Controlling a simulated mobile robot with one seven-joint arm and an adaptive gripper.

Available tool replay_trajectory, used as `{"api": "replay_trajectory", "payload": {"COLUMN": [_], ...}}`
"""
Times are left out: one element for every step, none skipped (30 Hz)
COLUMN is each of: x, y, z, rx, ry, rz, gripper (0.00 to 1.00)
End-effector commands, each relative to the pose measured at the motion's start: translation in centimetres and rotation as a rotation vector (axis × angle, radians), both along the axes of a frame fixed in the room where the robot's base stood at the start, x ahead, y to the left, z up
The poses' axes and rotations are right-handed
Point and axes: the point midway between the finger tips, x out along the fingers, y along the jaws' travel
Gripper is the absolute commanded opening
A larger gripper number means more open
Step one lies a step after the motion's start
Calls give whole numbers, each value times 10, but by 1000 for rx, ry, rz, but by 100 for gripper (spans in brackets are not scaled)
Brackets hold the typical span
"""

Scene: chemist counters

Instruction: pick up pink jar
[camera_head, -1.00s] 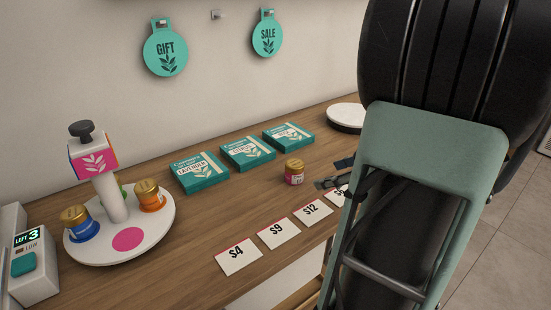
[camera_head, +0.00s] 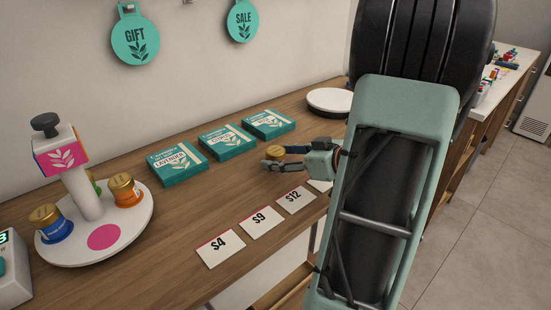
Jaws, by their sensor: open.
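I cannot tell whether the fingers touch the jar.
Several teal boxes (camera_head: 228,141) lie behind the jar. Price cards (camera_head: 260,222) lie along the counter's front edge. A white turntable (camera_head: 135,232) at left holds a blue jar (camera_head: 50,223) and an orange jar (camera_head: 125,190). A round white disc (camera_head: 330,100) lies behind.

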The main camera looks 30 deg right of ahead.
Motion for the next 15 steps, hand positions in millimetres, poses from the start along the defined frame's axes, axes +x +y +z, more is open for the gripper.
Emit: {"api": "replay_trajectory", "payload": {"x": [7,10,14,16,18,19,20,20,20,20,20,20,20,20,20], "y": [2,3,4,5,6,6,6,6,6,6,6,6,6,6,6], "z": [-3,-4,-6,-7,-8,-9,-9,-9,-9,-9,-9,-9,-9,-9,-9], "rx": [2,1,-1,-1,0,-1,-1,-1,-1,-1,-1,-1,-1,-1,-1], "ry": [1,0,0,0,0,0,0,0,0,0,0,0,0,0,0], "rz": [2,3,1,1,2,1,1,1,0,0,0,0,0,0,0], "gripper": [58,58,58,58,58,58,58,58,58,58,58,58,57,53,49]}}
